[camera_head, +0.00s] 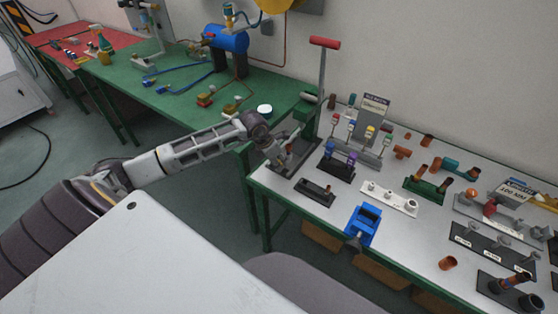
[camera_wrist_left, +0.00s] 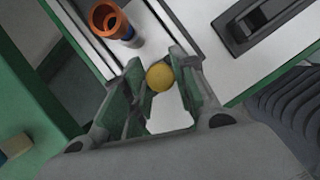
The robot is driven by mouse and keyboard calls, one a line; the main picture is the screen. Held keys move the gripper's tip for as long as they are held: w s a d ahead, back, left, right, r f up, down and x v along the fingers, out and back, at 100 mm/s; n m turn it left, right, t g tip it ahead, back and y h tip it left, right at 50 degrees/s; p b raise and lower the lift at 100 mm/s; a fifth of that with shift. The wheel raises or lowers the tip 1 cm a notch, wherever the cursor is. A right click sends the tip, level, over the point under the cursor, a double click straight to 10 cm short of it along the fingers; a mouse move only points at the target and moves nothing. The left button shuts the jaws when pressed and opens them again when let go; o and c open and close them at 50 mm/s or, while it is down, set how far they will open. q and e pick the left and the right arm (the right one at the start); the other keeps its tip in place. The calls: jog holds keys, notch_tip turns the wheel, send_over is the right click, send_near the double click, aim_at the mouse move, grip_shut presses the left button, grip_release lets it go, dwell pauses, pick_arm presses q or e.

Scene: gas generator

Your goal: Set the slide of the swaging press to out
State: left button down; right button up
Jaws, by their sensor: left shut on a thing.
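The swaging press stands at the left end of the white-topped table, with a green body (camera_head: 306,110) and a tall lever with a red handle (camera_head: 324,42). My left gripper (camera_head: 283,158) is low at the front of the press and hides part of its base. In the left wrist view, the gripper (camera_wrist_left: 162,88) is shut on a round yellow knob (camera_wrist_left: 159,77), with a finger on each side. I take the knob to be the slide's. An open copper-coloured cup (camera_wrist_left: 107,18) stands beyond the fingers on a pale rail. The slide's position is hard to tell. My right gripper is out of view.
A dark block (camera_head: 315,191) lies close to the right of the gripper. A blue vise (camera_head: 363,224) is at the table's front edge. Several fittings and racks fill the table further right. A green bench (camera_head: 180,98) adjoins at the left.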

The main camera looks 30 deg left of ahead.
pick_arm(q)
jog(key=c, duration=1.2)
grip_release()
jog(key=shift+o, duration=0.2)
jog(key=v, duration=1.2)
jog(key=shift+a, duration=0.1)
